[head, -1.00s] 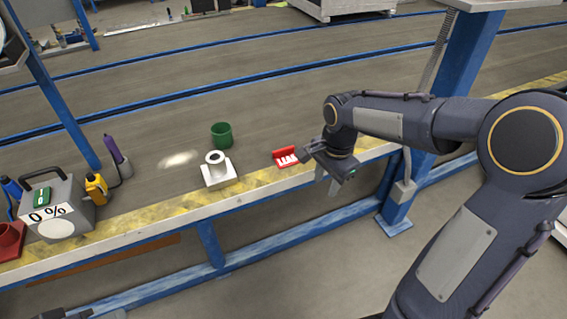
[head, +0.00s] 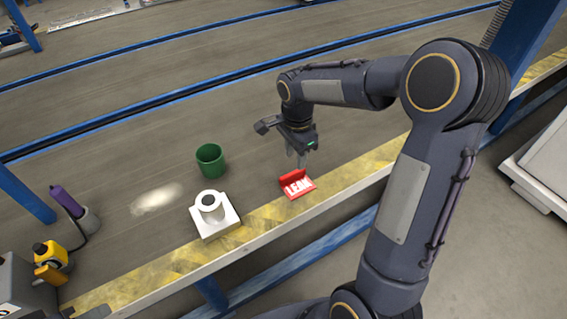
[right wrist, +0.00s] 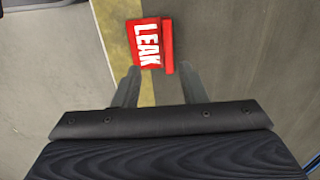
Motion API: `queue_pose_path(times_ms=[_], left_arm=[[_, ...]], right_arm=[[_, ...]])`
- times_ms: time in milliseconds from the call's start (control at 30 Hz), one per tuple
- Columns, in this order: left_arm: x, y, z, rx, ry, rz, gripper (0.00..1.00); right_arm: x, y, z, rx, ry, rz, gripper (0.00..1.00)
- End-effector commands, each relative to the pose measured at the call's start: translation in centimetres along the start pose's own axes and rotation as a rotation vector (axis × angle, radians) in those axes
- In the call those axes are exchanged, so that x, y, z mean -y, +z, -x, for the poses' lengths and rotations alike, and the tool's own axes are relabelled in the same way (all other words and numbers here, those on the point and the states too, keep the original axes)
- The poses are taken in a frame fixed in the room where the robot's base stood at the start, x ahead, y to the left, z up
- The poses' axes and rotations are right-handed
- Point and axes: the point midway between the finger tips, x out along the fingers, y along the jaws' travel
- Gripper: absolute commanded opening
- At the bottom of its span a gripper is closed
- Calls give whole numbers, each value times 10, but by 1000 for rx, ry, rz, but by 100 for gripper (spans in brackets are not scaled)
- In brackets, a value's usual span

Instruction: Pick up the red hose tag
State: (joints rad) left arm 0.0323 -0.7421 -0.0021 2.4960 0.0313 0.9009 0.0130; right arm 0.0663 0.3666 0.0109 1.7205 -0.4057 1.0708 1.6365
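The red hose tag (head: 297,184) with white "LEAK" lettering lies on the bench top, touching the yellow-striped front strip. It also shows in the right wrist view (right wrist: 149,43), just beyond the fingertips. My right gripper (head: 301,164) points down above and just behind the tag, with its fingers apart. In the right wrist view the gripper (right wrist: 160,72) has nothing between its fingers. My left gripper is not in view.
A green cup (head: 210,160) and a white block with a round ring (head: 213,215) stand left of the tag. A purple bottle (head: 66,201) and a yellow device (head: 50,257) are at the far left. The bench is clear behind the tag.

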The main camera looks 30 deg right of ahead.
Motion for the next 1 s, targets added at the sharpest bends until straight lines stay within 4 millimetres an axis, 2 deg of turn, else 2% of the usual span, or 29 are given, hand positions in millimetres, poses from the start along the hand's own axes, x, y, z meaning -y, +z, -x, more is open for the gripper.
queue_pose_path(times_ms=[400, 700, 933, 1000], left_arm=[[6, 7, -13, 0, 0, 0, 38], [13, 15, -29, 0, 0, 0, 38], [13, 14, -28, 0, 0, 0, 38], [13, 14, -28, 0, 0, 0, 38]], right_arm=[[1, 0, -36, 1, 1, 1, 38], [5, -1, -78, 1, 1, 1, 38], [6, -1, -78, 0, -1, 1, 38], [6, -1, -78, 0, -1, 1, 32]])
